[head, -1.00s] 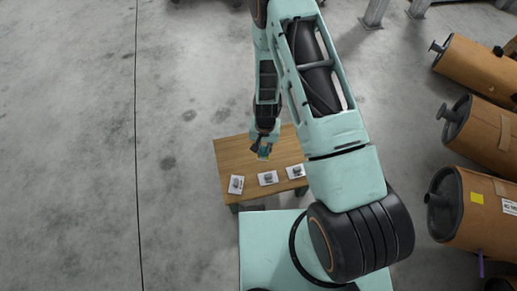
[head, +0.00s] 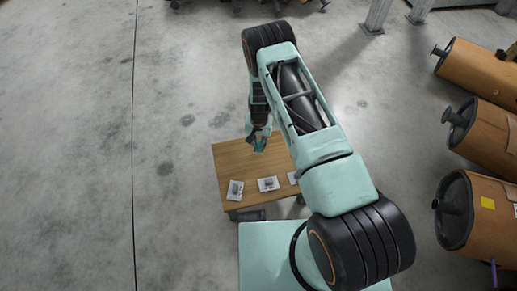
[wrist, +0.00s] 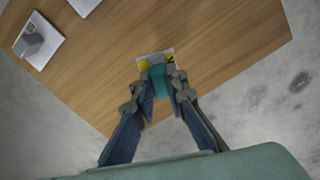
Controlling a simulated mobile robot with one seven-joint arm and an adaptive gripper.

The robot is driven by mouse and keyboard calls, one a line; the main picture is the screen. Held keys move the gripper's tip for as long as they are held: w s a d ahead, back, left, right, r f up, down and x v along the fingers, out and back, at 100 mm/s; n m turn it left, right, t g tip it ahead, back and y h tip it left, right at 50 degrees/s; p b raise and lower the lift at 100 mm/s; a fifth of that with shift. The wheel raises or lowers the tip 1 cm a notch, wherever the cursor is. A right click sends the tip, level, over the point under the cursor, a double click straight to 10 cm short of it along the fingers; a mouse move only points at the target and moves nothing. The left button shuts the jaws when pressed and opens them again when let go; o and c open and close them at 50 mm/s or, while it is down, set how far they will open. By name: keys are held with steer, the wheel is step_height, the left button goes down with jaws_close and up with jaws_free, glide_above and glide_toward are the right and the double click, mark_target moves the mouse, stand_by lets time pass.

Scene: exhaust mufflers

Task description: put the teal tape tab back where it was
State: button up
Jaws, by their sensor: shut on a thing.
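My gripper (head: 258,146) is over the far part of the small wooden table. In the wrist view its two fingers (wrist: 160,88) are shut on the teal tape tab (wrist: 157,77). A pale piece with yellow and black patches (wrist: 145,64) shows just beyond the tab; I cannot tell whether it touches the tab or lies on the table. In the head view the tab is very small between the fingertips.
The wooden table (head: 232,160) has white picture cards along its near edge, such as the left card (head: 235,190) and the middle card (head: 268,184). Its far left part is bare. Open concrete floor (head: 70,150) lies to the left. Grey posts (head: 377,15) stand at the back.

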mark_target(259, 147)
steer(key=shift+w+f, duration=0.5)
steer(key=shift+f, duration=0.2)
steer(key=shift+w+f+b, duration=0.15)
steer(key=shift+f+b, duration=0.5)
steer(key=shift+f, duration=0.95)
steer(key=shift+f+b, duration=0.25)
steer(key=shift+b, duration=0.05)
steer(key=o, duration=0.7)
steer(key=shift+r, duration=0.1)
steer(key=shift+o, duration=0.2)
steer(key=shift+r, duration=0.15)
step_height(259, 147, up, 12)
steer(key=p, duration=0.3)
steer(key=shift+p, duration=0.4)
